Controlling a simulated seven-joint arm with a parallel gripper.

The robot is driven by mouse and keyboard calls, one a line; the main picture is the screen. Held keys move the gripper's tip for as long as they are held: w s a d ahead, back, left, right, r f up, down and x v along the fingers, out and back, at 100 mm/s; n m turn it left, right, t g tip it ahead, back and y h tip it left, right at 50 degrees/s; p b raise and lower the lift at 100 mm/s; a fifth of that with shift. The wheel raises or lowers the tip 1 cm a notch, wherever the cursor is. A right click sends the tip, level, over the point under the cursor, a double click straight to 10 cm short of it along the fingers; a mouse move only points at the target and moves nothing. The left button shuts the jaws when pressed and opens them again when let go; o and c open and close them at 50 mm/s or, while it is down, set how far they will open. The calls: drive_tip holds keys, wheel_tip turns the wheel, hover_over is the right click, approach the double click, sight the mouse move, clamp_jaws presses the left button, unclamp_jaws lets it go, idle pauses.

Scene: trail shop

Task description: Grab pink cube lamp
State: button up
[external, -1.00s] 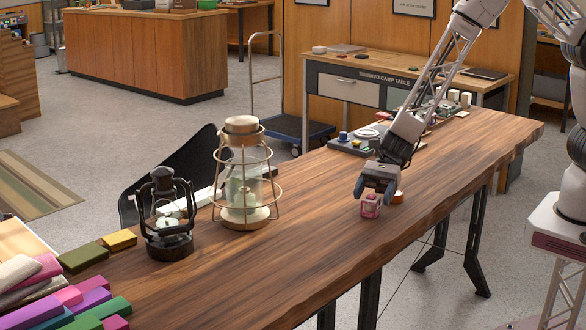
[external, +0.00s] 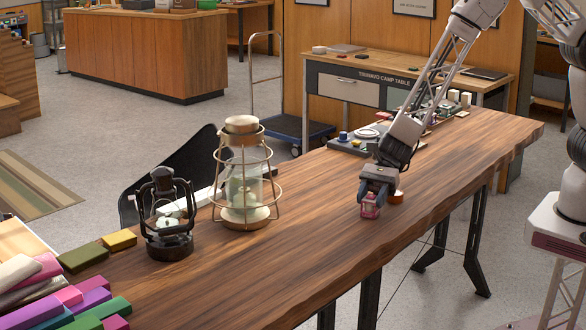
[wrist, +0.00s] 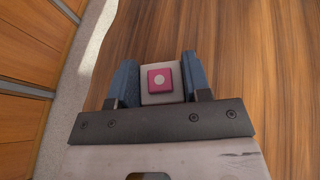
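The pink cube lamp (external: 371,207) stands on the wooden table, small and pink with paler sides. In the wrist view its pink top with a white dot (wrist: 160,79) shows between my two blue fingers. My gripper (external: 371,201) points down over the lamp, with its fingers reaching down on either side of it. In the wrist view my gripper (wrist: 161,88) has its fingers close to the lamp's pale body. I cannot tell whether they touch it.
A tall brass lantern (external: 243,211) and a black lantern (external: 168,246) stand to the left. The front of the wooden table (external: 290,270) is clear.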

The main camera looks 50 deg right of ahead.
sight(371, 196)
drive_tip(key=shift+c, duration=1.4)
drive_tip(key=shift+r, duration=0.15)
drive_tip(key=shift+r, duration=1.4)
drive_tip(key=shift+s+d+r, duration=0.1)
drive_tip(key=shift+d+r, duration=0.1)
drive_tip(key=shift+r, duration=0.1)
drive_tip(key=s+d, duration=0.3)
drive_tip(key=d, duration=0.1)
drive_tip(key=s+d+r, duration=0.1)
drive_tip(key=s+d, duration=0.2)
drive_tip(key=d, duration=0.1)
drive_tip(key=s+d, duration=0.3)
drive_tip(key=d, duration=0.1)
drive_tip(key=shift+s+d+r, duration=0.15)
drive_tip(key=shift+d, duration=0.1)
